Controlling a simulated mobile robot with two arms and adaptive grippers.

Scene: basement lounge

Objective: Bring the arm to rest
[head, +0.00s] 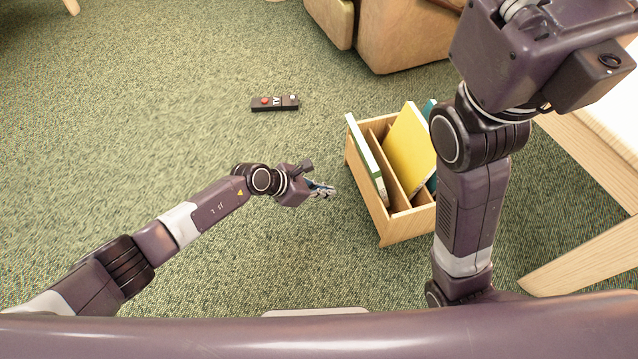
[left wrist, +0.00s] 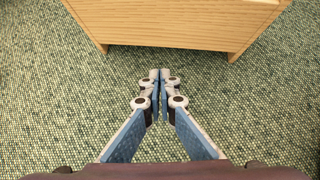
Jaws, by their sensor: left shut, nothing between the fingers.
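My left arm reaches in from the left in the head view, and its gripper (head: 324,189) is just left of the wooden rack. In the left wrist view the same gripper (left wrist: 160,76) is shut with its fingertips together and nothing between them. Green carpet lies below the fingers. The wooden rack (left wrist: 175,22) stands just ahead of the fingertips, apart from them. My right arm rises at the right of the head view, folded upward; its fingers are out of the picture.
The wooden rack (head: 400,228) holds upright books, one yellow (head: 408,150) and one with a white cover (head: 366,160). A black TV remote (head: 275,103) lies on the carpet. A tan armchair (head: 410,40) stands behind. Light wooden furniture (head: 575,262) is at right. The carpet at left is clear.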

